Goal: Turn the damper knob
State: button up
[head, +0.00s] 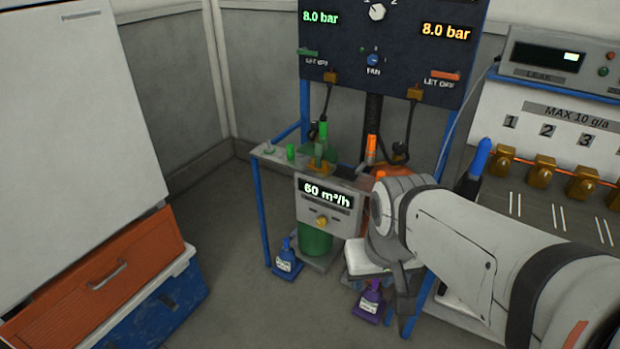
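A grey box (309,208) with a display reading "60 m³/h" hangs at the front of the blue-legged stand. A small yellow knob (322,222) sits below its display; its lettering is too small to read, so I cannot confirm it is the damper knob. A blue knob (373,60) marked FAN and a white knob (377,12) with number marks are on the dark panel above. My gripper (402,300) hangs low, right of the grey box and apart from the yellow knob. My wrist hides much of it, and its opening cannot be made out.
The stand (262,215) bears green and orange fittings. A green cylinder (315,240) is under the box. A blue bottle (286,262) and a purple bottle (370,300) stand low down. A bench with brass valves (541,168) is right; an orange drawer (105,275) is left.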

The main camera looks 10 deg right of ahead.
aim_at(322, 222)
jog(key=u, duration=0.05)
jog(key=i, duration=1)
jog(key=z, duration=0.05)
